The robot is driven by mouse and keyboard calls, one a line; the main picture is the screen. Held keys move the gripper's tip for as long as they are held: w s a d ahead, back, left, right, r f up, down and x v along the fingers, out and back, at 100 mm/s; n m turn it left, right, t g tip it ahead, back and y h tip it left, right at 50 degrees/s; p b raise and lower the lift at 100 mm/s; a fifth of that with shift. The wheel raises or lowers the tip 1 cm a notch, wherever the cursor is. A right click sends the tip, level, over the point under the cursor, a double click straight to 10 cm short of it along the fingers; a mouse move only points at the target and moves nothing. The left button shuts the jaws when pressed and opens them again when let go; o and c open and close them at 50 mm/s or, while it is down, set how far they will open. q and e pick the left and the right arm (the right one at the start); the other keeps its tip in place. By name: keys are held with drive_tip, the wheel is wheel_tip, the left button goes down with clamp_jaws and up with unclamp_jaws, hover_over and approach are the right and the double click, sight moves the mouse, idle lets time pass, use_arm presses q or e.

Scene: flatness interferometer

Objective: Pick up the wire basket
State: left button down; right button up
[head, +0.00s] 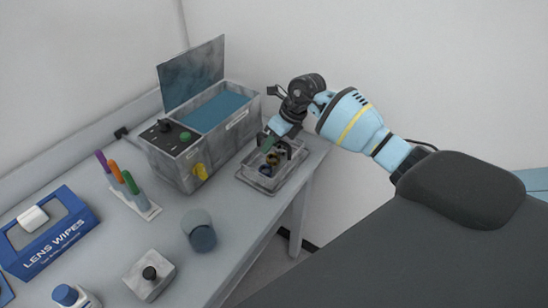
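The wire basket (253,180) appears to be the grey, tray-like container at the right end of the table, beside the open machine. Several small dark and brown ring-shaped items (266,169) sit in it. My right gripper (268,143) reaches in from the right and points down over the basket's far part. The arm covers some of the basket's back side. I cannot tell whether the fingers touch the basket or are closed on it. My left gripper is not in view.
A grey machine (175,145) with a raised lid and blue interior stands left of the basket. A marker stand (143,208), a grey-blue cylinder (199,233), a small box with a black knob (150,275) and a lens wipes box (48,240) are nearer. The table's right edge is close to the basket.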

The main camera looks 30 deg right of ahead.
drive_tip(key=shift+w+a+f, duration=0.1)
drive_tip(key=shift+f, duration=0.3)
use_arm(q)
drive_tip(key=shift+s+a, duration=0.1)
use_arm(e)
drive_tip(key=shift+c, duration=0.2)
clamp_jaws()
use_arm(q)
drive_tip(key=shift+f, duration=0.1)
use_arm(e)
drive_tip(key=shift+r, duration=0.15)
drive_tip(key=shift+r, duration=1.75)
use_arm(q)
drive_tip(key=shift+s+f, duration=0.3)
use_arm(e)
drive_tip(key=s+a, duration=0.2)
drive_tip(key=s, duration=0.5)
drive_tip(key=s+a+r, duration=0.1)
drive_tip(key=s+a, duration=0.2)
drive_tip(key=s, duration=0.5)
drive_tip(key=shift+s+r, duration=0.15)
